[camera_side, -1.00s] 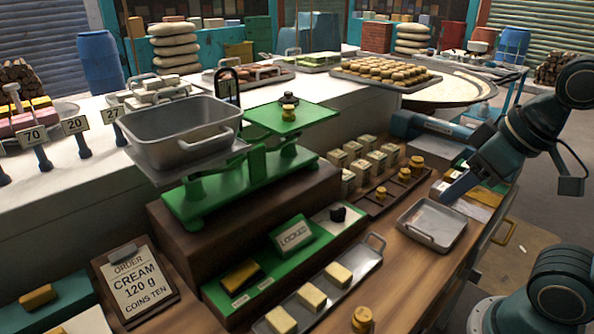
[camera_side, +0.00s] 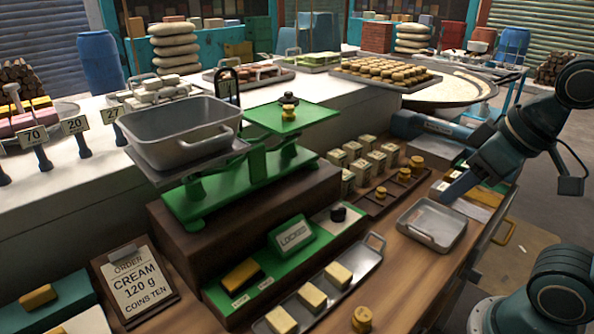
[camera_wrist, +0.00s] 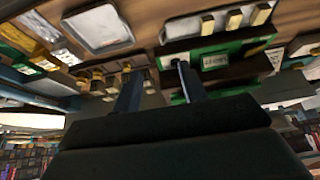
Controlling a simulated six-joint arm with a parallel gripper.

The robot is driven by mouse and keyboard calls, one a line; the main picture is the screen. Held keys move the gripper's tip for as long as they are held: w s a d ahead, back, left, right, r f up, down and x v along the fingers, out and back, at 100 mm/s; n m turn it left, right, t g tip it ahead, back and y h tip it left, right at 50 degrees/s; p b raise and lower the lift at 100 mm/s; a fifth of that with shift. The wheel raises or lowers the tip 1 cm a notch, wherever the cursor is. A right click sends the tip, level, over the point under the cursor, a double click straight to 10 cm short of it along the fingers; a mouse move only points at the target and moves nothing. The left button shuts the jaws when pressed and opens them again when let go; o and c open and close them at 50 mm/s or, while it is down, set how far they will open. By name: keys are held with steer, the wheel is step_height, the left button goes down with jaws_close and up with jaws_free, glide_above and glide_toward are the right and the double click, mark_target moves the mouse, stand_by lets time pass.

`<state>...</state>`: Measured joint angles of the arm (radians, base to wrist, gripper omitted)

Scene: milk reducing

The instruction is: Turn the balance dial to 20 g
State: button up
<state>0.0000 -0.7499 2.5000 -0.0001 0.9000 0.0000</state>
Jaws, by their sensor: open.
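The green balance (camera_side: 240,180) stands on a dark wooden block. A grey pan (camera_side: 180,135) is on its left side, and a small green plate with a brass weight (camera_side: 289,113) is on its right. A small black knob (camera_side: 338,214), seemingly the dial, sits on a pale plate at the end of a green panel. Its markings are too small to read. My gripper (camera_side: 455,188) is at the right, above the table near the metal tray and apart from the knob. In the wrist view my gripper (camera_wrist: 158,70) has its two fingers apart, with nothing seen between them.
A "LOCKED" sign (camera_side: 293,236) stands on the green panel beside the knob. A long tray with pale blocks (camera_side: 340,276) lies in front. An empty metal tray (camera_side: 432,223), several wrapped blocks and brass weights (camera_side: 417,163) stand at right. An order card (camera_side: 134,284) reads cream 120 g.

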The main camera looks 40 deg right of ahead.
steer(key=shift+c, duration=0.7)
steer(key=n+g, duration=0.6)
steer(key=n, duration=0.6)
glide_above(338, 209)
steer(key=shift+f, duration=0.1)
step_height(338, 209, down, 14)
steer(key=shift+r, duration=0.15)
steer(key=shift+c, duration=0.2)
jaws_close()
